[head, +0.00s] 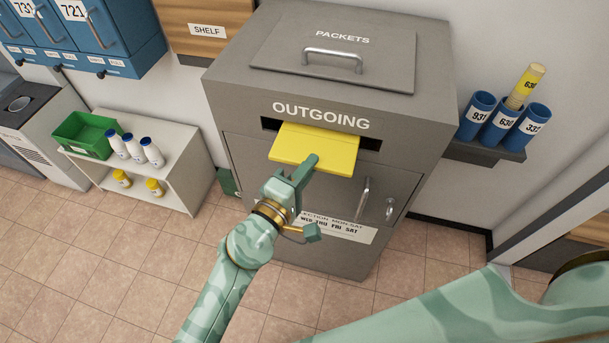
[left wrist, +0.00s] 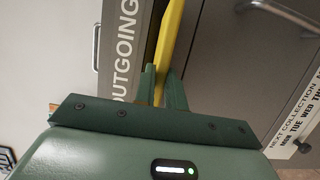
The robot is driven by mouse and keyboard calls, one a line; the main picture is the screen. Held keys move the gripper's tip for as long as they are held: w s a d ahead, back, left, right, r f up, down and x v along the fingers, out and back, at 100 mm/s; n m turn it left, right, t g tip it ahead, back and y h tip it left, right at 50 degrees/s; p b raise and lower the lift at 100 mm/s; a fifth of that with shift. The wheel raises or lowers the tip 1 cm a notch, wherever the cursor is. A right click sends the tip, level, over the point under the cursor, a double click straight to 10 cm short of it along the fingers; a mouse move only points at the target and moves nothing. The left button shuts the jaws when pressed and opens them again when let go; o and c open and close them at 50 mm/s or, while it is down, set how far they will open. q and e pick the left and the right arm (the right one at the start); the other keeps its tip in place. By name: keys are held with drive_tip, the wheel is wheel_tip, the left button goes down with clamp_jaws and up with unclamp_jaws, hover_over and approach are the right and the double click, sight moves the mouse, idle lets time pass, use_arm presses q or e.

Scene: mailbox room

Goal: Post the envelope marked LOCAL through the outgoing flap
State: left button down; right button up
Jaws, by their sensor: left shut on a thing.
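A yellow envelope (head: 314,149) lies flat with its far edge inside the dark outgoing slot (head: 370,143) of the grey box (head: 235,110). Its near part sticks out toward me, and no LOCAL mark can be read on it. My left gripper (head: 304,170) is shut on the envelope's near edge, in front of the slot. In the left wrist view the envelope (left wrist: 169,45) shows edge-on between the fingers of my left gripper (left wrist: 162,80), beside the OUTGOING label (left wrist: 125,50). My right gripper is not in view.
A PACKETS lid (head: 335,50) with a handle tops the box. A door handle (head: 365,197) is below the slot. Blue tubes (head: 502,120) stand on a wall ledge at right. A white shelf (head: 180,170) with a green tray (head: 86,135) and bottles stands at left.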

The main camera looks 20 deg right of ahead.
sight(318, 135)
use_arm(q)
drive_tip(key=shift+w+d, duration=0.2)
drive_tip(key=shift+w, duration=0.05)
idle(0.3)
drive_tip(key=shift+w+d+b, duration=0.2)
drive_tip(key=shift+w+d, duration=0.2)
drive_tip(key=shift+w, duration=0.25)
drive_tip(key=shift+w+d+b, duration=0.15)
drive_tip(key=shift+w+d, duration=0.25)
drive_tip(key=shift+w, duration=0.2)
drive_tip(key=shift+w+d+b, duration=0.45)
drive_tip(key=shift+w+d, duration=0.3)
drive_tip(key=shift+w, duration=0.3)
drive_tip(key=shift+w+d+b, duration=0.4)
drive_tip(key=shift+w+d, duration=0.3)
drive_tip(key=shift+w, duration=0.35)
drive_tip(key=c, duration=1.4)
unclamp_jaws()
